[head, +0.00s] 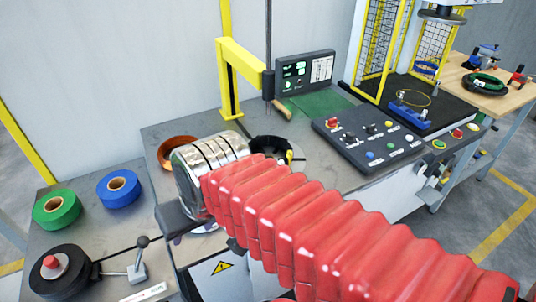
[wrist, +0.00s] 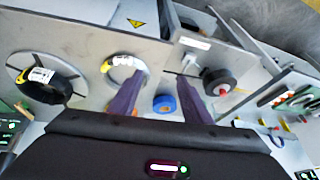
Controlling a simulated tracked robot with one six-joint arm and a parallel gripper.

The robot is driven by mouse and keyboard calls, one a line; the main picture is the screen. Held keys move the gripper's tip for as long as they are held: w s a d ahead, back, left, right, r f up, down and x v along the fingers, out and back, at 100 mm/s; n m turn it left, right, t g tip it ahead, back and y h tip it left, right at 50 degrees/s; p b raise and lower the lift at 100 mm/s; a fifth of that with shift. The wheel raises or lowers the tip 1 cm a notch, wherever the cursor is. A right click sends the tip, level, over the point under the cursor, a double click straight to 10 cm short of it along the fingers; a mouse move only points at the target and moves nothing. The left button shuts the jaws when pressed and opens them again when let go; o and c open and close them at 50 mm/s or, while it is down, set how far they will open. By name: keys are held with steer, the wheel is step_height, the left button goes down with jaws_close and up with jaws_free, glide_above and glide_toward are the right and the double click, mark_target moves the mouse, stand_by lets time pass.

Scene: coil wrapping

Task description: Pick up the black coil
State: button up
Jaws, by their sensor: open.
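A black coil (wrist: 46,88) with a white and yellow label lies at the left in the wrist view, over a round opening in the grey worktop. In the head view the black coil (head: 262,158) is partly hidden behind my red-sleeved arm. My gripper (wrist: 162,80) is open, with its two dark purple fingers apart and nothing held between them. It is to the right of the black coil in the wrist view. A pale ring (wrist: 112,72) with a yellow and white label lies nearer, partly covered by the left finger.
Blue tape (head: 119,189), green tape (head: 57,208) and a dispenser with a black roll (head: 60,278) occupy the left table. A yellow post (head: 232,80) and a control panel (head: 370,135) stand near the coil. Another black coil with green wrap (head: 485,84) lies on the wooden table.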

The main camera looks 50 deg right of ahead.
steer(key=w+d+f+m+t+y, duration=0.1)
steer(key=w+d+f+m+y, duration=0.2)
steer(key=d+m, duration=0.45)
steer(key=w+d+f+m+t+y, duration=0.1)
steer(key=w+d+f+m+y, duration=0.3)
steer(key=m, duration=0.7)
steer(key=d+f+m+t+h, duration=0.1)
steer(key=d+m+t+h, duration=0.4)
steer(key=d+m, duration=0.9)
steer(key=s+d+h, duration=0.1)
steer(key=d, duration=0.8)
steer(key=shift+f+t, duration=0.4)
steer(key=shift+w+m, duration=0.1)
steer(key=shift+m, duration=0.15)
steer(key=x, duration=0.7)
steer(key=shift+w+d+f, duration=0.15)
steer(key=shift+w+f, duration=0.1)
steer(key=shift+w, duration=0.1)
steer(key=shift+w+f, duration=0.15)
steer(key=shift+w, duration=0.2)
